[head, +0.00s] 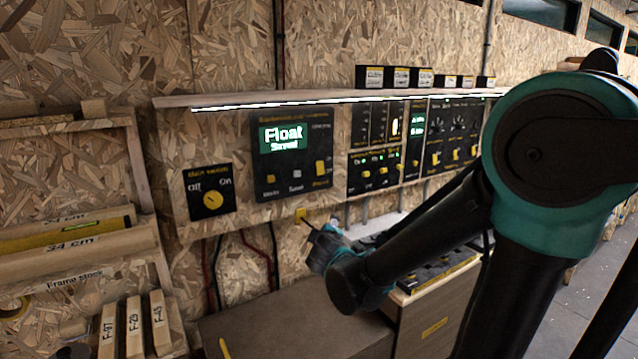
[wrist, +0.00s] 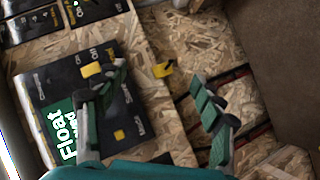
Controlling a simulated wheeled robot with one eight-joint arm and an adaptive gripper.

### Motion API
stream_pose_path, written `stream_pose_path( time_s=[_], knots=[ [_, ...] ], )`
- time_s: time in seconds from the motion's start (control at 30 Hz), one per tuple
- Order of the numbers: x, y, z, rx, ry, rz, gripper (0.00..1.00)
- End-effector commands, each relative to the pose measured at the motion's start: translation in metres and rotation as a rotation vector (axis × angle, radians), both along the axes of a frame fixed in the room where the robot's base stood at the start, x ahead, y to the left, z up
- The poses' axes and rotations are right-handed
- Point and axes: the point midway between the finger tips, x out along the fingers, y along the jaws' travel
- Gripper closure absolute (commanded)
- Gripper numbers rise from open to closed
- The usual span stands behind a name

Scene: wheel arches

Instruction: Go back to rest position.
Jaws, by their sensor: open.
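My gripper (head: 322,240) is in front of the wooden wall panel, just below the control panel with the lit "Float" screen (head: 283,137). In the wrist view my gripper (wrist: 162,98) has its two green-padded fingers spread wide, with nothing between them. Behind the fingers are the black control panel (wrist: 60,85) and a small yellow part (wrist: 163,70) at the board's edge. That yellow part also shows in the head view (head: 300,215), a little left of the gripper. My arm comes in from the right and hides part of the panels.
A main vacuum dial (head: 211,199) is at the left. Several small boxes (head: 400,77) stand on the shelf (head: 330,101) above. A brown box top (head: 290,325) lies below the gripper. A wooden rack with frame stock (head: 80,245) stands at the left.

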Motion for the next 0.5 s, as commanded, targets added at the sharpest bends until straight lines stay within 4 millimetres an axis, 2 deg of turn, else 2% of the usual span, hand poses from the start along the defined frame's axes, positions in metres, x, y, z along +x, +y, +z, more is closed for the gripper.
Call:
stream_pose_path(
  time_s=[0.03,0.1,0.23,0.3,0.37,0.5],
  knots=[
    [-0.008,-0.034,-0.013,0.050,0.055,-0.082,0.32],
    [-0.025,-0.076,-0.034,0.130,0.142,-0.193,0.32],
    [-0.071,-0.138,-0.077,0.299,0.313,-0.397,0.32],
    [-0.101,-0.161,-0.099,0.396,0.405,-0.498,0.32],
    [-0.127,-0.174,-0.116,0.480,0.480,-0.574,0.32],
    [-0.181,-0.183,-0.146,0.657,0.629,-0.703,0.32]
  ],
)
